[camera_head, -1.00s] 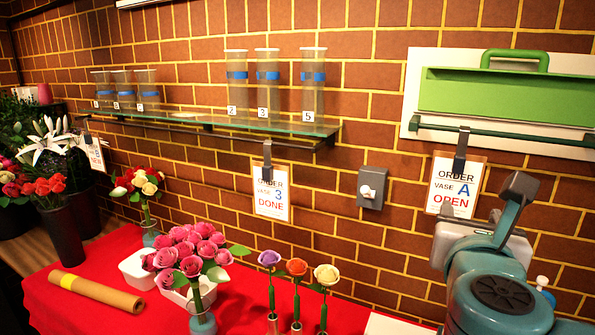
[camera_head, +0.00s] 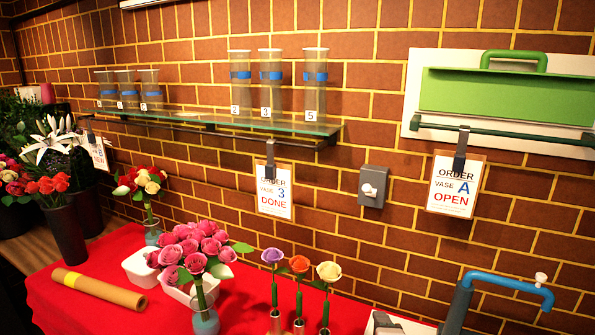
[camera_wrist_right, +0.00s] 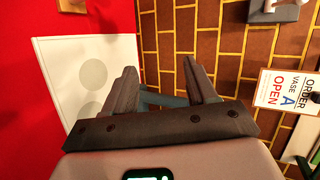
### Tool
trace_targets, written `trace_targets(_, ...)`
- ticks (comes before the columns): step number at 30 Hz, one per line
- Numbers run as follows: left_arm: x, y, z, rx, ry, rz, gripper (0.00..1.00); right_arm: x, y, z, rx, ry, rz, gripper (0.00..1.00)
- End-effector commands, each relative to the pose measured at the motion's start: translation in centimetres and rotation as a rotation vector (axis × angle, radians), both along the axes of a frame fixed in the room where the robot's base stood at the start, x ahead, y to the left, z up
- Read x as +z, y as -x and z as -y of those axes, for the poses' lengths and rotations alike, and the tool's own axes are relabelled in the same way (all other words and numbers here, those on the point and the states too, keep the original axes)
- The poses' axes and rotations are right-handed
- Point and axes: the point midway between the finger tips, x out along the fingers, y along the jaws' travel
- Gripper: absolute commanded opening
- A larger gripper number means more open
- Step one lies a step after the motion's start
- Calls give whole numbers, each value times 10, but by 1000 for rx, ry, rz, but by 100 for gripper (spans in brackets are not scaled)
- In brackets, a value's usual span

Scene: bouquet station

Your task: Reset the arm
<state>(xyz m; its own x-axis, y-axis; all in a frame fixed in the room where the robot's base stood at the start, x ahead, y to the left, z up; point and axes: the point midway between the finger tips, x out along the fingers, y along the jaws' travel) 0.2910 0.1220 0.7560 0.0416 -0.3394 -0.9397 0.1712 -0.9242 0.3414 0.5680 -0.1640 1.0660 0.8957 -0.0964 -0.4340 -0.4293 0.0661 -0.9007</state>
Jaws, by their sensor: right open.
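My right gripper (camera_wrist_right: 158,88) is open in the right wrist view, with two dark fingers spread apart and nothing visible between them. A white board (camera_wrist_right: 90,75) with two grey round marks lies on the red tabletop to the left of the fingers. Part of a teal-blue thing shows behind the fingers. In the head view my right gripper cannot be made out clearly; a small dark piece shows at the bottom edge by the white board. My left gripper is not in view.
A blue bar with a white knob (camera_head: 541,278) stands at the lower right. Three single flowers (camera_head: 299,264) stand upright beside a pink rose bunch (camera_head: 192,250). A paper roll (camera_head: 98,291) lies on the red cloth (camera_head: 52,299). A glass shelf (camera_head: 240,123) holds several vases.

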Motion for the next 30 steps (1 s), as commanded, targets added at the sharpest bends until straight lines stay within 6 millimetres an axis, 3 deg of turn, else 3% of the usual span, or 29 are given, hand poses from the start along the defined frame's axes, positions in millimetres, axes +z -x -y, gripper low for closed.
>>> trace_targets(1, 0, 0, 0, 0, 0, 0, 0, -48, 11, -2, 98, 102, -110, 57)
trace_targets(5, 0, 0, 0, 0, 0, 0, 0, -147, 57, -11, 405, 321, -345, 57)
trace_targets(6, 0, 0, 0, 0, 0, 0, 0, -175, 77, -14, 509, 372, -412, 57)
trace_targets(9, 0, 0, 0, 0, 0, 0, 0, -235, 133, -22, 784, 463, -553, 57)
trace_targets(12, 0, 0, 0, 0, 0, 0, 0, -275, 190, -31, 1045, 504, -642, 57)
trace_targets(15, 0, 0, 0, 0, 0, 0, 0, -297, 237, -38, 1253, 513, -681, 57)
trace_targets(19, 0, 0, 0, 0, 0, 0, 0, -308, 271, -44, 1408, 507, -690, 57)
trace_targets(30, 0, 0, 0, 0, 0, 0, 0, -310, 278, -46, 1445, 509, -687, 57)
